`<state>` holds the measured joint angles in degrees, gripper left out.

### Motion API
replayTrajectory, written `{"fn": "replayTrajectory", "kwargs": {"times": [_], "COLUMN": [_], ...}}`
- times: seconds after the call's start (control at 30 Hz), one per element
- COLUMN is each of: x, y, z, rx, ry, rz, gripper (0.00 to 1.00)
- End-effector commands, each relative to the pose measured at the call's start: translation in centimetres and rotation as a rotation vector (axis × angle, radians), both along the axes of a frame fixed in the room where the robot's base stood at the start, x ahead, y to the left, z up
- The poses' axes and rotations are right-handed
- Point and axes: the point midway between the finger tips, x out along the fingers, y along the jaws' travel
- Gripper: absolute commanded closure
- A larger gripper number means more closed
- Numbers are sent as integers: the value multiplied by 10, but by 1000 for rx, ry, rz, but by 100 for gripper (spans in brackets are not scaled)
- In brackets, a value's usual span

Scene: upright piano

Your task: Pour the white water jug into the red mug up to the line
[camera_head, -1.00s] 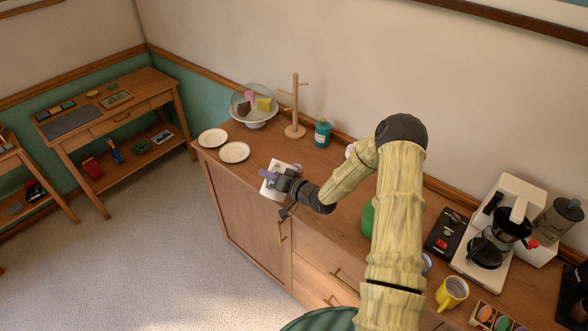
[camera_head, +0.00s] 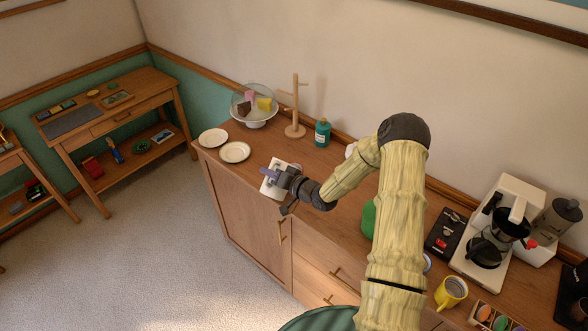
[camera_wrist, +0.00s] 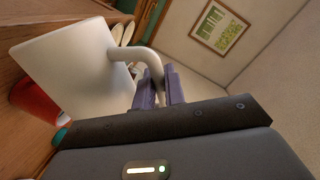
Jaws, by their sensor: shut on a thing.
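My gripper (camera_head: 270,174) is shut on the curved handle of the white jug (camera_head: 280,166) near the counter's front edge, right of the plates. In the wrist view, my gripper (camera_wrist: 159,88) has its purple fingers on either side of the handle, and the white jug (camera_wrist: 75,65) fills the left side. The red mug (camera_wrist: 36,103) shows at the wrist view's left, partly covered by the jug. In the head view I cannot make out the mug. The jug's mouth, any water, and the mug's inside and line are hidden. The jug's exact tilt is unclear.
A yellow mug (camera_head: 451,292) and coffee machine (camera_head: 500,225) stand right of my arm.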

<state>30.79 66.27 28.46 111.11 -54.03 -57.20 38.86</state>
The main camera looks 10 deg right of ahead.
Motion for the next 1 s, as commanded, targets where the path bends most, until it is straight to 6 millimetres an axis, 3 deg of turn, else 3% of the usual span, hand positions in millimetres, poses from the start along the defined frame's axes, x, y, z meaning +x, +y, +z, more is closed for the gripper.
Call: {"fn": "replayTrajectory", "kwargs": {"times": [0.4,0.87,1.0], "x": [1,-23,-24], "y": [-1,23,24], "z": [3,-45,-42], "rx": [14,-231,-246], "ry": [10,-233,-252], "rz": [0,0,-3], "gripper": [100,100,100]}}
